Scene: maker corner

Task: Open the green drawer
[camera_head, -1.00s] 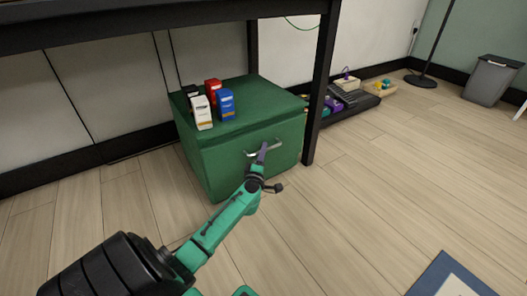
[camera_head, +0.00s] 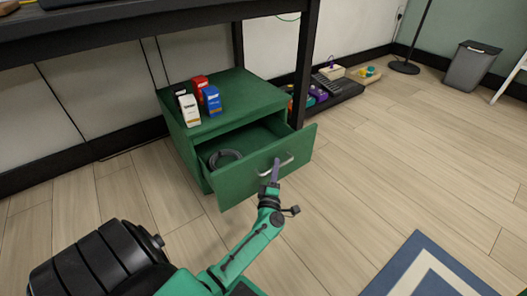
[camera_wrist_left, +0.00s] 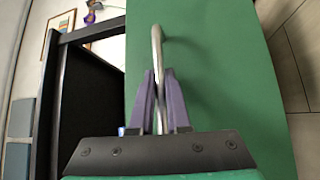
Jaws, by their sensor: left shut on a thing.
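The green drawer (camera_head: 240,181) stands pulled well out of its green cabinet (camera_head: 243,97) under the desk. A dark ring-shaped thing lies inside it. My left gripper (camera_head: 276,168) is at the drawer's front, its purple fingers closed around the metal handle (camera_head: 286,160). In the left wrist view the fingers (camera_wrist_left: 159,98) stand on both sides of the handle bar (camera_wrist_left: 157,50), against the green front. My right gripper is not in view.
Several small boxes, one of them blue (camera_head: 211,100), stand on the cabinet top. A black desk leg (camera_head: 305,65) rises close by the cabinet's right side. A blue and white rug (camera_head: 425,262) lies at lower right. The floor in front is otherwise clear.

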